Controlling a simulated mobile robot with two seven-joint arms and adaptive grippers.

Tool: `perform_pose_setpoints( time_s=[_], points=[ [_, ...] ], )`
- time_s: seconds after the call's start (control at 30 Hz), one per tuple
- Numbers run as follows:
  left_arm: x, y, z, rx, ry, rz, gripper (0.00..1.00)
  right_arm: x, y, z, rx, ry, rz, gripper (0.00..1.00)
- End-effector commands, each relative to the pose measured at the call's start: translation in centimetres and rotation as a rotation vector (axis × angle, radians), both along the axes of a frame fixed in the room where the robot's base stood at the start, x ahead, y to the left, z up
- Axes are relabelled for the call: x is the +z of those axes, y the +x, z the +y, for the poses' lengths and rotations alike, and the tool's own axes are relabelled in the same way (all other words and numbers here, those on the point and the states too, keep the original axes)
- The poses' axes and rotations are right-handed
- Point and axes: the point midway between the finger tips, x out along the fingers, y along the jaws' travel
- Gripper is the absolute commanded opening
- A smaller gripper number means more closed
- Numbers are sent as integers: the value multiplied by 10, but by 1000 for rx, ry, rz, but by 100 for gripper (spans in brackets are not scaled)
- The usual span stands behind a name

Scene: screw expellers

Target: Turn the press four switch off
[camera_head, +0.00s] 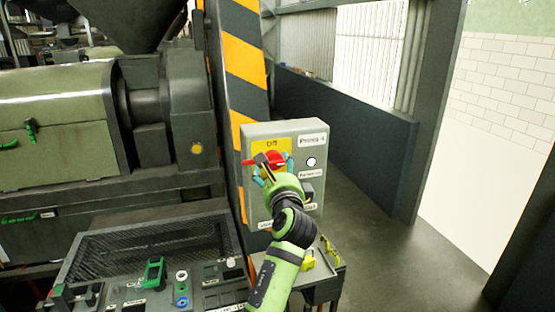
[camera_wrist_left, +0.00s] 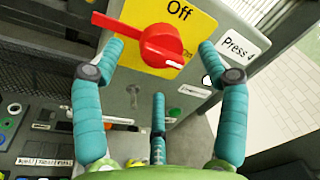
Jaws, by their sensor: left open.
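The press four switch is a red rotary knob (camera_head: 268,159) on a yellow plate (camera_wrist_left: 195,22) marked "Off", on the front of a grey control box (camera_head: 285,130) with a "Press 4" label. In the left wrist view the red knob (camera_wrist_left: 160,45) has its long handle pointing to the left and slightly up. My left gripper (camera_head: 274,168) is open, with its teal fingers spread in front of the box. In the left wrist view the fingertips stand on either side of the knob; I cannot tell whether they touch it. My right gripper is not in view.
A lower panel (camera_head: 150,285) with several controls is at the lower left. Floor at right is clear.

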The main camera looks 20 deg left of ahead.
Motion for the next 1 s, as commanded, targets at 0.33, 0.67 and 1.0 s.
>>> perform_pose_setpoints(
  time_s=[0.33, 0.67, 1.0],
  points=[
    [1, 32, 15, -1, -1, 0, 74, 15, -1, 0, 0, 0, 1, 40],
    [-1, 34, 16, -2, -2, 0, 70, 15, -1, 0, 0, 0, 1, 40],
    [0, 34, 17, -1, -2, -2, 18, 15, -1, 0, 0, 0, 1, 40]
  ],
)
